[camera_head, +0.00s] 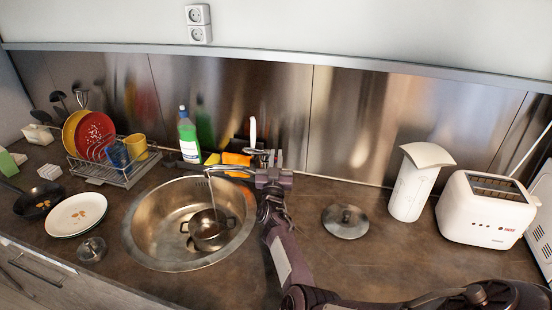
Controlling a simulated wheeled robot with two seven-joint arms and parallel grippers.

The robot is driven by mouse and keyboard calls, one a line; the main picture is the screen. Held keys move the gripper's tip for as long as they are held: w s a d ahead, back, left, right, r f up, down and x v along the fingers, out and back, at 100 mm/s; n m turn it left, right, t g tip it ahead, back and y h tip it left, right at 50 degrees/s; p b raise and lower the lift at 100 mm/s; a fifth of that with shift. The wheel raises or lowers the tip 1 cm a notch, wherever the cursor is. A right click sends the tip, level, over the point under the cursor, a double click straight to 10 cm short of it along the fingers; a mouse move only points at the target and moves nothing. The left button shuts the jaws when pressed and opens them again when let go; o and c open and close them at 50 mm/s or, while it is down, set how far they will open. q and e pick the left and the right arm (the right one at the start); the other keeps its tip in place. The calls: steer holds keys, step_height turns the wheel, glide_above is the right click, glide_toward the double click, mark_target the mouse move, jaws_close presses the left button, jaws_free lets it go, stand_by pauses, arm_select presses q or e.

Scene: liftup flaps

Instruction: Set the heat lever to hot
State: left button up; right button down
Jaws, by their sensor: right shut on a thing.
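The metal faucet (228,169) stands behind the sink, its spout reaching left over the basin. A thin stream runs from it into a pot (210,232) in the sink. My right gripper (271,158) is at the faucet's right side, shut on what appears to be the faucet's heat lever. The lever is mostly hidden by the gripper, so its exact angle cannot be told. My left gripper is not in view.
The round sink (150,255) is left of my right arm. A green-labelled bottle (188,140), orange sponge (236,159) and dish rack (125,178) stand behind and left. A pot lid (345,222), white container (413,185) and toaster (482,212) are right.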

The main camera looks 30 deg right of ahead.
steer(key=shift+w+d+r+m+g+p, duration=0.1)
steer(key=shift+d+r+m+g+p, duration=0.3)
steer(key=shift+m+g+p, duration=0.6)
steer(key=shift+w+d+f+m+g+y+p, duration=0.15)
steer(key=shift+d+f+m+g+y+p, duration=0.2)
steer(key=shift+d+m+g+y+p, duration=0.3)
steer(key=shift+w+d+f+m+g+y+p, duration=0.1)
steer(key=shift+d+f+m+g+y+p, duration=0.25)
steer(key=shift+d+m+g+y+p, duration=0.35)
steer(key=shift+w+d+f+m+g+y+p, duration=0.15)
steer(key=shift+d+f+m+g+y+p, duration=0.3)
steer(key=shift+g+y+p, duration=0.45)
steer(key=c, duration=1.5)
jaws_free()
steer(key=shift+c, duration=0.2)
steer(key=shift+a+r, duration=0.1)
